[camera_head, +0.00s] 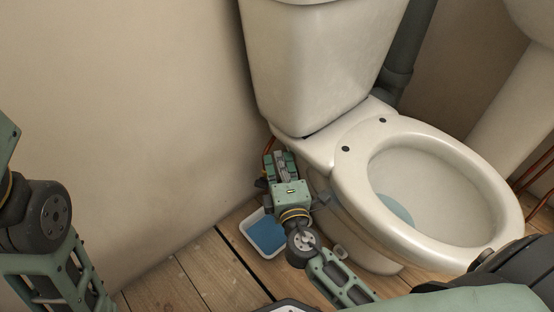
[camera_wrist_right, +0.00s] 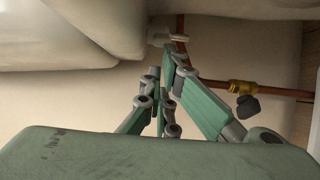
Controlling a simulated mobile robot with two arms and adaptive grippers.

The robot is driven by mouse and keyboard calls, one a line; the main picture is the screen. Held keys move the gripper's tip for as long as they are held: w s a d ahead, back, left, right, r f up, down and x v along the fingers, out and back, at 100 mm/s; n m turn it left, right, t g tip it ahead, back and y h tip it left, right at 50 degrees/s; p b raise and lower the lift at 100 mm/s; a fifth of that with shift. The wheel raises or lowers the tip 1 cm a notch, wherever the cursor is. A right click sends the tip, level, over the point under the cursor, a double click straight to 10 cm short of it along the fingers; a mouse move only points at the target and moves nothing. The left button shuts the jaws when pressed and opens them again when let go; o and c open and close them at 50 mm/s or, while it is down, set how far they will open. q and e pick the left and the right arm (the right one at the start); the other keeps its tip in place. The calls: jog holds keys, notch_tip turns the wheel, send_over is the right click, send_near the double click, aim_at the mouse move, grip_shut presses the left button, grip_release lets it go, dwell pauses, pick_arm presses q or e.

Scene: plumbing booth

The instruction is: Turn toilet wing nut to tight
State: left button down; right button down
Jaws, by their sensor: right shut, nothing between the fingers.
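The white toilet's tank (camera_head: 305,65) and bowl (camera_head: 345,190) fill the middle and right of the head view. In the right wrist view, a white fitting (camera_wrist_right: 168,38), likely the wing nut, sits under the white ceramic at the top of a copper pipe (camera_wrist_right: 181,50). My right gripper (camera_head: 281,157) is low beside the tank's left underside. In the wrist view its fingers (camera_wrist_right: 164,76) are shut and empty just below the white fitting; contact cannot be told. The fitting is hidden in the head view. Only links of my left arm show at the left edge.
A brass valve (camera_wrist_right: 242,87) with a dark handle (camera_wrist_right: 248,106) is on a horizontal copper pipe right of the fingers. A white tray with a blue inside (camera_head: 265,234) lies on the wooden floor (camera_head: 190,280) by my right wrist. The wall stands close on the left.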

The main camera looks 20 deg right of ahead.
dwell(0.3)
jog(key=s+a, duration=0.2)
jog(key=s, duration=1)
